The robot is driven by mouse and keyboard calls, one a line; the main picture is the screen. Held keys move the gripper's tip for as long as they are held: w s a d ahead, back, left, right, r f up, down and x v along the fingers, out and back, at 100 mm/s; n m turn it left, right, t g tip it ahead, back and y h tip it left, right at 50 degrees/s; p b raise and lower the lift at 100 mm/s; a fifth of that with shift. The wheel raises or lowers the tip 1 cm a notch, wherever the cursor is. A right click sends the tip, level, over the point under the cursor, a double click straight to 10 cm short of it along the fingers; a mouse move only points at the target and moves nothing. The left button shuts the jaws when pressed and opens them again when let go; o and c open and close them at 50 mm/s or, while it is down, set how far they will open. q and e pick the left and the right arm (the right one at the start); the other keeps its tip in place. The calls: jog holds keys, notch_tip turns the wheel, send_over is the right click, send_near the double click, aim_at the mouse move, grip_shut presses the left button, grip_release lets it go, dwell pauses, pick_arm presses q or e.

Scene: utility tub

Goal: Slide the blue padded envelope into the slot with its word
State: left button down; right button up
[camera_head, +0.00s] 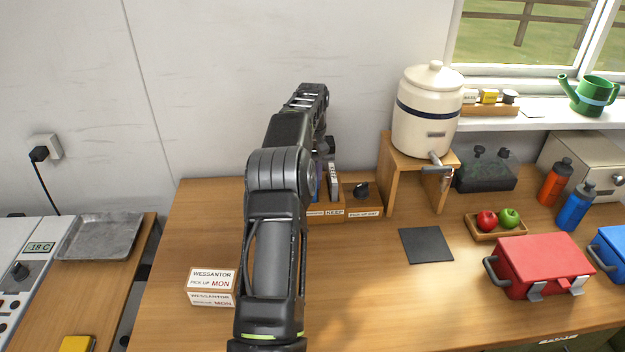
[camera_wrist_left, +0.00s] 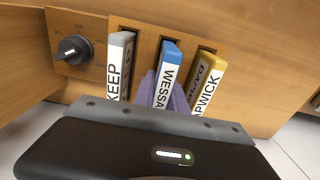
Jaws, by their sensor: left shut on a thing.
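The blue padded envelope (camera_wrist_left: 170,58) stands on edge in the left wrist view, its white label reading "WESSA" before my gripper body hides the rest. My left gripper (camera_wrist_left: 163,92) is shut on it, with a purplish finger on each side. The envelope is at the middle slot of the wooden sorter (camera_wrist_left: 140,25); how deep it sits I cannot tell. A grey item marked "KEEP" (camera_wrist_left: 120,60) and a yellow item ending "APWICK" (camera_wrist_left: 207,75) stand in the slots on either side. In the head view my arm hides most of the sorter. My right gripper is not in view.
A dial box marked "PICK UP DAY" (camera_head: 363,208) adjoins the sorter. A stand with a cream crock (camera_head: 428,115) rises to its right. A "WESSANTOR PICK UP MON" card block (camera_head: 211,281) lies at front left. A dark mat (camera_head: 426,245) and red box (camera_head: 540,265) are on the right.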

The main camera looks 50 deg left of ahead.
pick_arm(q)
jog(key=shift+f, duration=0.1)
jog(key=shift+r+p, duration=0.7)
jog(key=shift+r, duration=0.45)
jog(key=shift+r, duration=0.2)
jog(key=shift+r, duration=0.25)
jog(key=shift+f+b, duration=0.8)
jog(key=shift+f, duration=0.75)
dwell(1.2)
